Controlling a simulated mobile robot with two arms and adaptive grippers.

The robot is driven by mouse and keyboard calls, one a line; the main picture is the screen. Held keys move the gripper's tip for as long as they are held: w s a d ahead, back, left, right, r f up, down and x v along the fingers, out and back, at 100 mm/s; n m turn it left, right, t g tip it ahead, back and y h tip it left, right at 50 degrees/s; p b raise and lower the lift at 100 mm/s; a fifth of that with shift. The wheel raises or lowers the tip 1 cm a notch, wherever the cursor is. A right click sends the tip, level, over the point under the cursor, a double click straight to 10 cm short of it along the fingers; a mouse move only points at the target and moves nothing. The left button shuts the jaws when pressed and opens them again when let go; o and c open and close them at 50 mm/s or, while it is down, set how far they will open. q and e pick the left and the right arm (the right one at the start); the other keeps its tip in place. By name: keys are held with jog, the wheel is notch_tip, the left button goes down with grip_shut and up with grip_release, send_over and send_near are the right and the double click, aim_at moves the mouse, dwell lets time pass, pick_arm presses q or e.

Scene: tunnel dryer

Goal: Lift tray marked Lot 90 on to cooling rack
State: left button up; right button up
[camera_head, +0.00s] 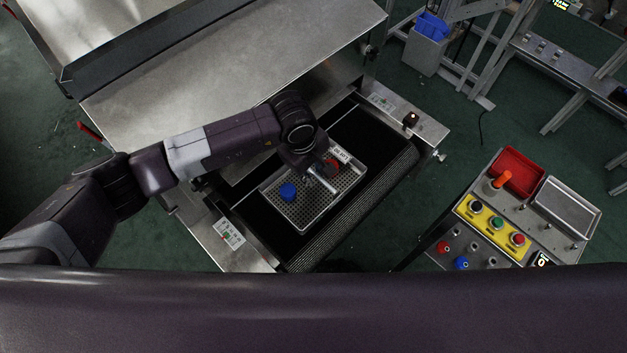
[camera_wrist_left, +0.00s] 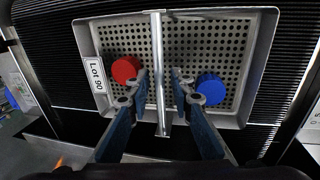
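The perforated metal tray (camera_head: 318,211) lies on the black belt at the dryer's mouth. Its white label (camera_wrist_left: 97,75) reads Lot 90 in the left wrist view. A metal bar handle (camera_wrist_left: 158,60) crosses the tray's middle. A red round piece (camera_wrist_left: 125,69) and a blue round piece (camera_wrist_left: 210,88) lie on either side of it. My left gripper (camera_wrist_left: 160,90) is open over the tray, with one finger on each side of the handle and gaps showing. In the head view my left gripper (camera_head: 318,172) partly hides the tray. My right gripper is not in view. I cannot clearly identify the cooling rack.
The black belt (camera_head: 375,155) has metal side rails, one with a knob (camera_head: 410,119). A control stand (camera_head: 510,232) with buttons and a red bin (camera_head: 517,172) stands at right. Metal frames (camera_head: 575,75) stand at upper right. Green floor between is clear.

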pick_arm(q)
grip_shut()
jog(key=shift+r, duration=0.2)
